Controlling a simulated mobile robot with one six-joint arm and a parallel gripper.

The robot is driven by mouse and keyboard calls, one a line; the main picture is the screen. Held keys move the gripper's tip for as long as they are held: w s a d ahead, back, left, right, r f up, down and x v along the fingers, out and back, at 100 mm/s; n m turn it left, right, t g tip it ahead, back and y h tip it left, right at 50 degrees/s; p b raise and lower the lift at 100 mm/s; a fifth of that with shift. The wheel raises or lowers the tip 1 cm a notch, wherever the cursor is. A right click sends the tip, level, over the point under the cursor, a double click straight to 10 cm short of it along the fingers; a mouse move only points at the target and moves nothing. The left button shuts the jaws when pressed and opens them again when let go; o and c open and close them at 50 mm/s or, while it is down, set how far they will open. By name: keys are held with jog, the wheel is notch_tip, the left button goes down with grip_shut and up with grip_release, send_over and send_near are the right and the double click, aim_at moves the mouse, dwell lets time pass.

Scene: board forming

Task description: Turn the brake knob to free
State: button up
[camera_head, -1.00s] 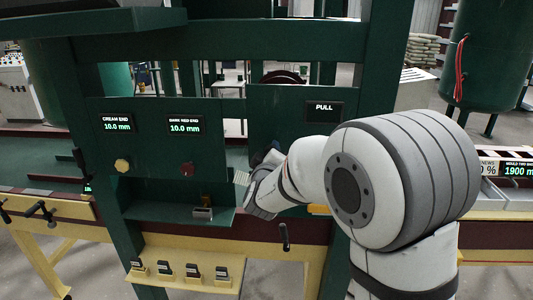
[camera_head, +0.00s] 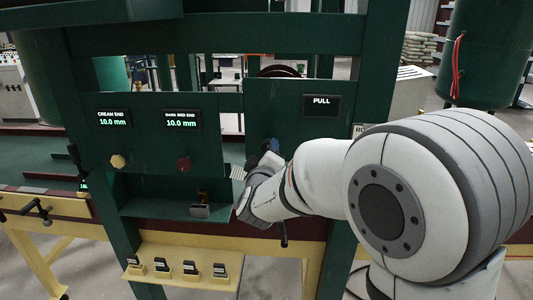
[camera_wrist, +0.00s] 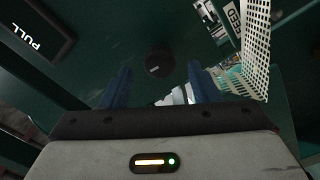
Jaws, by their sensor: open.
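A dark round knob (camera_wrist: 159,65) with a short pale mark sits on the green panel in the wrist view. No label for it can be read, so I take it as the brake knob. My gripper (camera_wrist: 159,72) is open, its two blue fingers apart on either side of the knob in the picture. The knob looks still ahead of the fingertips, with nothing between them. In the head view my gripper (camera_head: 268,152) is at the panel below the PULL display (camera_head: 321,105), and my wrist hides the knob.
A yellow knob (camera_head: 118,161) and a dark red knob (camera_head: 183,164) sit on the panel to the left. A perforated pale plate (camera_wrist: 257,45) stands right of the fingers in the wrist view. A green shelf (camera_head: 165,207) juts out below the displays.

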jog(key=s, duration=0.3)
jog(key=shift+s, duration=0.3)
jog(key=shift+b, duration=0.3)
